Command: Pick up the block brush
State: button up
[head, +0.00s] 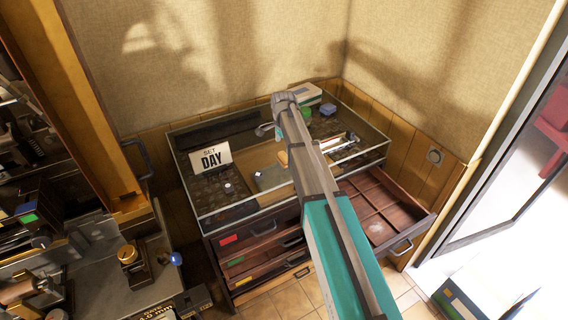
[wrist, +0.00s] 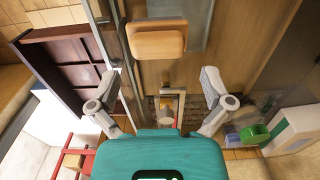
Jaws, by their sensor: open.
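The likely block brush, a tan wooden block with rounded corners, shows in the wrist view (wrist: 157,40) at the top centre. In the head view a small tan edge of it (head: 283,158) shows beside my arm, on the display cabinet; my arm hides the rest. My gripper (wrist: 160,82) is open and empty, its two fingers spread left and right. The block lies above the gap between the fingertips in the wrist picture, apart from them. In the head view my gripper (head: 273,130) is over the cabinet's middle.
The glass-sided cabinet (head: 243,212) carries a "SET DAY" sign (head: 211,157). A drawer (head: 376,212) stands open at its right. A white and green box (head: 306,93) and a blue-green item (head: 328,109) are at the back. Machinery (head: 130,262) stands left.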

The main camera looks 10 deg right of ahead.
aim_at(284, 154)
jog(key=shift+f, duration=0.15)
notch_tip(284, 154, down, 5)
jog(key=b, duration=0.5)
jog(key=shift+s+d, duration=0.1)
jog(key=shift+d, duration=0.05)
dwell(0.8)
jog(key=c, duration=1)
jog(key=shift+r, duration=0.2)
